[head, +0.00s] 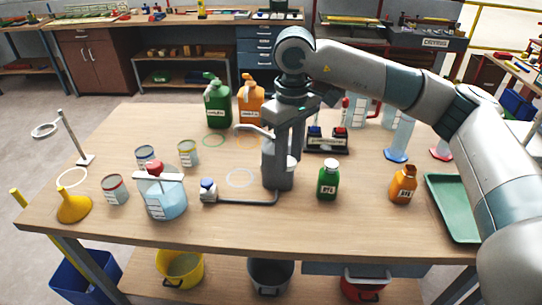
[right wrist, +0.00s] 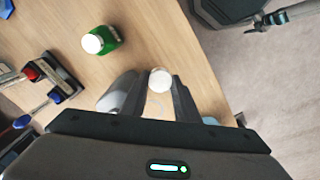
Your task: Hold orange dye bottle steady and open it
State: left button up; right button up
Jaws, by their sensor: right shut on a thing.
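My right gripper (head: 281,180) points down over the middle of the table, well left of this bottle. It is shut on a white round cap-like thing (right wrist: 160,79), which shows between the fingertips in the right wrist view. The fingers hide most of it in the head view. My left gripper is in neither view.
A green bottle (head: 328,182) with a white cap stands between my right gripper and the orange bottle. A green tray (head: 436,190) lies at the right edge. A large orange pump bottle (head: 250,103) stands behind. A beaker (head: 165,200) and cans are left.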

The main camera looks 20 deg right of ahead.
aim_at(404, 185)
jog(key=i+l, duration=0.25)
jog(key=i, duration=0.2)
jog(key=i+l, duration=0.25)
jog(key=i, duration=0.15)
